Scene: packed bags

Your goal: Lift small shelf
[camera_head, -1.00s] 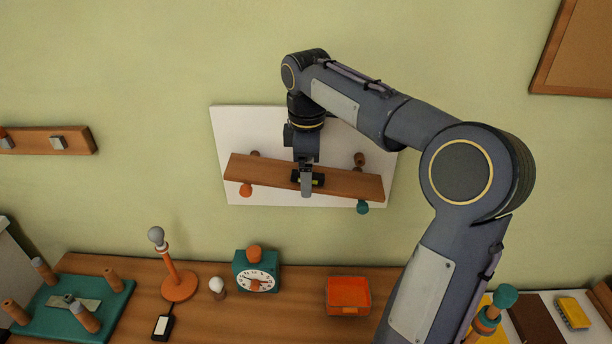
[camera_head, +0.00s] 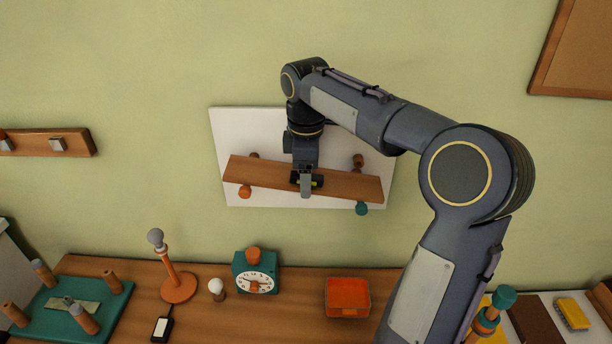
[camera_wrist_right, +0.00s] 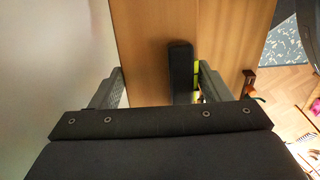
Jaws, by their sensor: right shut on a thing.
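The small shelf (camera_head: 345,184) is a wooden board in front of a white panel (camera_head: 237,128) on the wall. It slopes slightly down to the right. My right gripper (camera_head: 306,186) reaches down to the middle of the board. A black piece with a yellow-green part lies there between its fingers, and it also shows in the right wrist view (camera_wrist_right: 181,70). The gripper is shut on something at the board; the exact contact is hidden. My left gripper is out of view.
Below is a wooden desk (camera_head: 225,315) with an orange lamp (camera_head: 178,285), a teal clock (camera_head: 255,272), an orange tray (camera_head: 347,297) and a teal pegged stand (camera_head: 110,296). A wall rack (camera_head: 85,141) hangs at left. Bare wall surrounds the panel.

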